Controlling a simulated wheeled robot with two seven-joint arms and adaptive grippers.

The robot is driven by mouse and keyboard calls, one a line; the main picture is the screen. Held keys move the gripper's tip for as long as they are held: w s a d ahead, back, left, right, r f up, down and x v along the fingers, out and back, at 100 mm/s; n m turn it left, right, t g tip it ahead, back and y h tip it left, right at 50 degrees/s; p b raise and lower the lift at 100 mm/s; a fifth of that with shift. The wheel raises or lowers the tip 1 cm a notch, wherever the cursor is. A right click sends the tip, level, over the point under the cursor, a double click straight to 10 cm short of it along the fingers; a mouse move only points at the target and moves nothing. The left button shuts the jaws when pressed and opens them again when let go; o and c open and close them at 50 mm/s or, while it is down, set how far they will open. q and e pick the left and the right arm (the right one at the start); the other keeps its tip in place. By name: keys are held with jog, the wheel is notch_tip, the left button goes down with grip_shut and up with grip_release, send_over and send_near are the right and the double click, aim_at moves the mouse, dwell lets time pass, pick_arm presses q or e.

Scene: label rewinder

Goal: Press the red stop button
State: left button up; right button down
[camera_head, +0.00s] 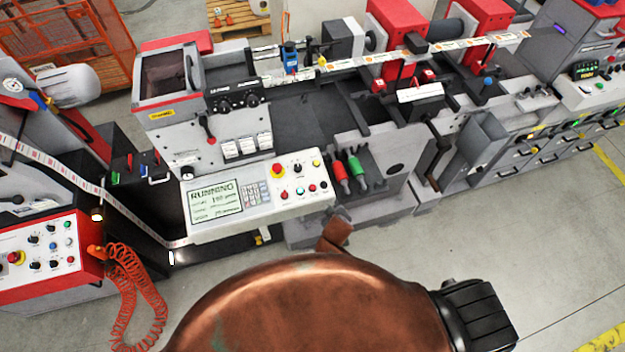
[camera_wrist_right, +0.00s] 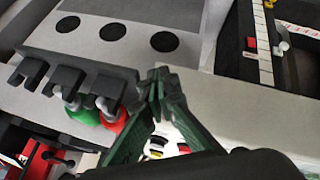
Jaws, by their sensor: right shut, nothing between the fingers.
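The control panel (camera_head: 236,203) in the head view has a lit display (camera_head: 214,203) reading RUNNING and several coloured buttons. A large red mushroom button (camera_head: 278,169) on a yellow base sits at the panel's upper middle. A smaller red button (camera_head: 312,188) sits at its lower right. I cannot read which is labelled stop. My right gripper (camera_wrist_right: 158,84) is shut and empty in the right wrist view, its dark green fingertips together. Behind its fingers a white patch with red and yellow spots (camera_wrist_right: 168,145) shows partly. My left gripper is not in view.
Red and green handles (camera_head: 348,172) hang just right of the panel and show near my fingers in the wrist view (camera_wrist_right: 103,116). Another red-framed panel (camera_head: 40,255) with a coiled orange hose (camera_head: 137,290) stands at the left. Open floor (camera_head: 520,250) lies at the right.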

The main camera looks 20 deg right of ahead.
notch_tip(320, 180, up, 14)
jog(key=w+a+r+t+p, duration=0.1)
jog(key=w+a+p, duration=0.1)
jog(key=p, duration=0.2)
notch_tip(320, 180, up, 3)
jog(key=t, duration=0.2)
send_over(313, 187)
jog(key=s, duration=0.2)
jog(key=shift+s+a+n, duration=0.2)
jog(key=shift+n, duration=0.2)
jog(key=f+b, duration=0.5)
jog(key=w+f+b, duration=0.1)
jog(key=f+b, duration=0.1)
jog(key=f, duration=0.1)
jog(key=shift+w+f+b, duration=0.15)
jog(key=shift+f+b, duration=0.2)
jog(key=shift+b, duration=0.1)
